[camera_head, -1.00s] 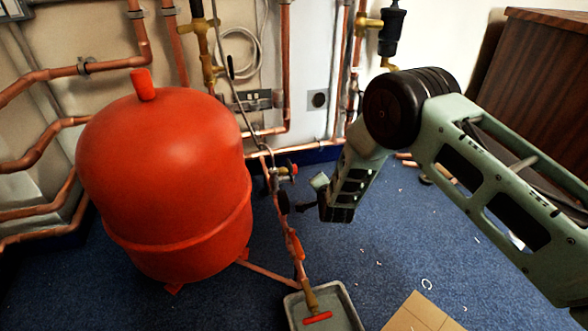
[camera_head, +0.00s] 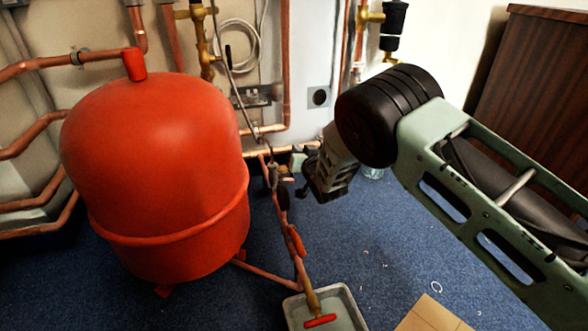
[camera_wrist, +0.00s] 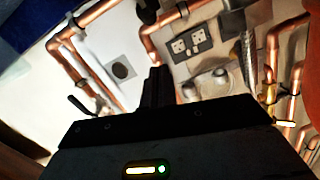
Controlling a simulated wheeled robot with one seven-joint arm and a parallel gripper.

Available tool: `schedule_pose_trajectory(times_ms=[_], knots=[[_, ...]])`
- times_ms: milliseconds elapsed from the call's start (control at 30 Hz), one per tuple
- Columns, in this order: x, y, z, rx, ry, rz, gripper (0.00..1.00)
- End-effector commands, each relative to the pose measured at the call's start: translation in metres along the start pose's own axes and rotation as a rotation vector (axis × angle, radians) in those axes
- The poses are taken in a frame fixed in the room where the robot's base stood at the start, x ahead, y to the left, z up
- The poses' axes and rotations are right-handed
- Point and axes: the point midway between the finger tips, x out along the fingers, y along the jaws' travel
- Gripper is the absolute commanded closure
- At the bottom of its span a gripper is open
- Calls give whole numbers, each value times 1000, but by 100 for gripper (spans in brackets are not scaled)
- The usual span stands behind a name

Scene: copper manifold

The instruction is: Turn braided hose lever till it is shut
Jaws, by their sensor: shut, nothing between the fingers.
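The grey braided hose (camera_head: 238,92) runs from the brass valves at the top down to the copper pipe beside the red tank in the head view. A black lever (camera_head: 228,53) shows beside the upper brass valve; I cannot tell for sure which lever belongs to the hose. A braided length (camera_wrist: 247,58) and a dark lever (camera_wrist: 78,105) also show there; contact is not visible.
The large red tank (camera_head: 160,180) stands left of my arm. Copper pipes (camera_head: 286,70) line the wall. A grey tray (camera_head: 345,308) and a cardboard piece (camera_head: 432,315) lie in front. A wooden cabinet (camera_head: 535,110) stands at right. Blue carpet (camera_head: 400,240) is mostly clear.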

Motion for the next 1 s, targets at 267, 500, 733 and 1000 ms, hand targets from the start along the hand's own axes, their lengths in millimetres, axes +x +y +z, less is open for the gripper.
schedule_pose_trajectory(times_ms=[267,500,733,1000], knots=[[16,1,32,0,-1,0,100],[18,1,39,1,-1,1,100],[18,0,39,1,-1,1,100],[16,8,34,2,-29,8,100]])
